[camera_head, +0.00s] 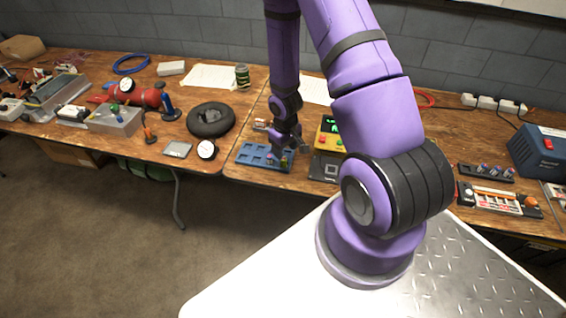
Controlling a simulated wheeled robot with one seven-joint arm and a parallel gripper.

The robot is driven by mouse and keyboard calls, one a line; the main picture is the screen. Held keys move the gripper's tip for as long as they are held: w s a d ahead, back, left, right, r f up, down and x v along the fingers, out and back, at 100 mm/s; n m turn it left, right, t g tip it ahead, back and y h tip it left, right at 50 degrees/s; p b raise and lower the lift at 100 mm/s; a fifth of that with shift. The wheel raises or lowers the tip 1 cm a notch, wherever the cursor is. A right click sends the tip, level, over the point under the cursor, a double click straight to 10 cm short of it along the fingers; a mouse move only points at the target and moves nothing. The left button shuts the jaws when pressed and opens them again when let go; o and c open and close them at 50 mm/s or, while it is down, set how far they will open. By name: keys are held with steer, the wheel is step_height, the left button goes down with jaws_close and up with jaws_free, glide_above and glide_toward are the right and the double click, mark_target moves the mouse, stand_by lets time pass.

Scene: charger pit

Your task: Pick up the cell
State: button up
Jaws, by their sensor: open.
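A blue tray (246,163) with several square pockets lies near the front edge of the wooden workbench. My gripper (285,155) points down over the tray's right end and is open. Small coloured bits (284,162) show in the tray beneath the gripper; one may be the cell, but they are too small and partly hidden to tell. Several small purple cylinders (483,168) sit in a black holder at the right, and these may also be cells.
A round gauge (206,150) and a grey flat box (178,149) lie left of the tray. A black tyre-like ring (211,120) lies behind them. A green can (242,76) stands near the wall. A blue box with a red switch (540,151) stands far right.

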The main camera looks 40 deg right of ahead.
mark_target(284, 163)
steer(key=shift+w+a+f, duration=0.1)
steer(key=shift+w+f, duration=0.05)
steer(key=shift+f, duration=1.3)
steer(key=shift+w+f, duration=0.15)
steer(key=shift+f, duration=1.3)
jaws_close()
steer(key=shift+r, duration=0.1)
